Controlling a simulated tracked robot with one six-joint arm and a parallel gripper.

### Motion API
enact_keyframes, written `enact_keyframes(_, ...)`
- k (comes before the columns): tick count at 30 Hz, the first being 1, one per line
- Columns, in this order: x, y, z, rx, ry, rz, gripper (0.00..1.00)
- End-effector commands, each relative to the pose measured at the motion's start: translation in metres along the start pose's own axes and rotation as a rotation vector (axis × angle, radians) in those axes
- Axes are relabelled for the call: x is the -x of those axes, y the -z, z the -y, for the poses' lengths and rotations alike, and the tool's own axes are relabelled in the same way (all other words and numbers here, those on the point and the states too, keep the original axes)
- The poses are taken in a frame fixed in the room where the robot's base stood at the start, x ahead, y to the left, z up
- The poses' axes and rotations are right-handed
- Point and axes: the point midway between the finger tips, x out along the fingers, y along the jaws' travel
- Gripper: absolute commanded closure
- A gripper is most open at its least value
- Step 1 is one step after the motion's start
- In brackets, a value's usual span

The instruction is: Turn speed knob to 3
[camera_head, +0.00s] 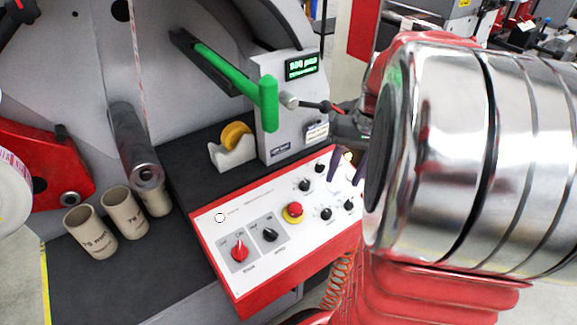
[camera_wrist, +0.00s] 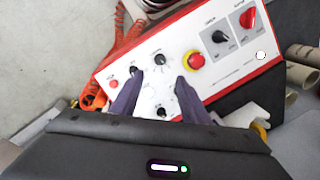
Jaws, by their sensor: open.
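The white control panel (camera_head: 262,230) with red sides carries several small black knobs; their labels are too small to read, so I cannot tell which is the speed knob. In the head view, one knob (camera_head: 305,184) is near the red stop button, another (camera_head: 326,213) is nearer the front, and another (camera_head: 349,203) is at the right. My gripper (camera_head: 345,174) is open above the panel's right part, its purple fingers pointing down. In the wrist view, my gripper (camera_wrist: 158,79) straddles a small knob (camera_wrist: 160,112) in the picture; contact is not clear. A second knob (camera_wrist: 160,58) shows beyond the fingertips.
A red stop button on yellow (camera_head: 293,211), a red selector (camera_head: 239,252) and a black selector (camera_head: 270,234) share the panel. A green lever (camera_head: 268,103) and a grey display housing (camera_head: 290,110) rise behind it. Cardboard cores (camera_head: 90,232) stand left. An orange coiled cord (camera_head: 337,280) hangs in front.

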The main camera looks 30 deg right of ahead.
Motion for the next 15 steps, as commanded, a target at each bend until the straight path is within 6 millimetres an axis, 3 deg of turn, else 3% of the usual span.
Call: enact_keyframes(15,-0.0083,-0.0002,-0.0003,-0.001,0.002,0.003,0.59)
